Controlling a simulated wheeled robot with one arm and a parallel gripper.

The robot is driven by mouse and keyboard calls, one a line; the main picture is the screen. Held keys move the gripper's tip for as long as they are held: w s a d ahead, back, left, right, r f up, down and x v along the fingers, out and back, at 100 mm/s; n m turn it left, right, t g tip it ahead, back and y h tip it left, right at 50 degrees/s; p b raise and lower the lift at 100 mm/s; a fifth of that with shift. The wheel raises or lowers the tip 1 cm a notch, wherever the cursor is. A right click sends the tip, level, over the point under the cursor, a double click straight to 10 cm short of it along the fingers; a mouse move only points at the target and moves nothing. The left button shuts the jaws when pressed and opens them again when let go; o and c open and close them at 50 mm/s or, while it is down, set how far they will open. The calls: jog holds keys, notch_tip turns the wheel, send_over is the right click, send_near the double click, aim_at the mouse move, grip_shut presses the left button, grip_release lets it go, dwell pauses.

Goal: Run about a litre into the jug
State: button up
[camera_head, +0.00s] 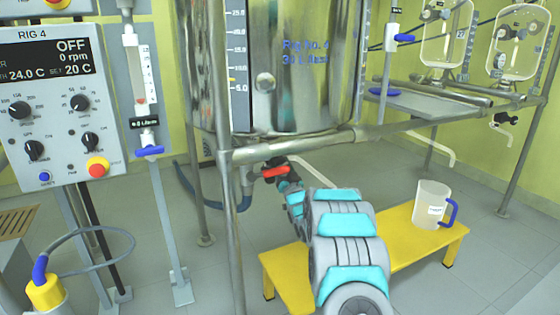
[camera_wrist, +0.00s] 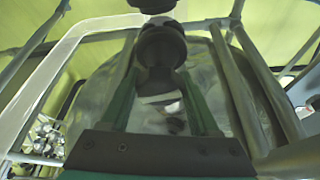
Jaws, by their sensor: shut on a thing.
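The steel reactor vessel (camera_head: 275,65), marked "Rig No. 4", hangs in its frame, with a level scale (camera_head: 238,60) on its front. A red valve handle (camera_head: 274,172) shows below it. My gripper (camera_head: 287,178) is at this handle and appears shut on it; the contact is small and partly hidden. In the wrist view, the green fingers (camera_wrist: 160,75) reach up either side of a dark valve part (camera_wrist: 161,46). A pale outlet pipe (camera_head: 318,172) runs right from below the vessel; my arm hides its end. The clear jug (camera_head: 428,204), with a blue handle, stands upright and looks empty.
The jug stands at the right end of a low yellow bench (camera_head: 395,243); my arm crosses the bench's left part. A control panel (camera_head: 52,105) reads OFF, 0 rpm. A frame post (camera_head: 232,230) stands left of my arm. Floor is clear at right.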

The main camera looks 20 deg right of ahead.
jog(key=shift+r+m+h+p, duration=0.1)
jog(key=shift+m+h+p, duration=0.25)
jog(key=shift+m+h, duration=0.8)
jog(key=shift+m+g+y, duration=0.25)
jog(key=shift+m+g, duration=0.05)
jog(key=shift+m, duration=0.15)
jog(key=o, duration=1.4)
jog(key=v, duration=0.7)
jog(key=shift+s+f, duration=0.25)
jog(key=shift+s, duration=0.1)
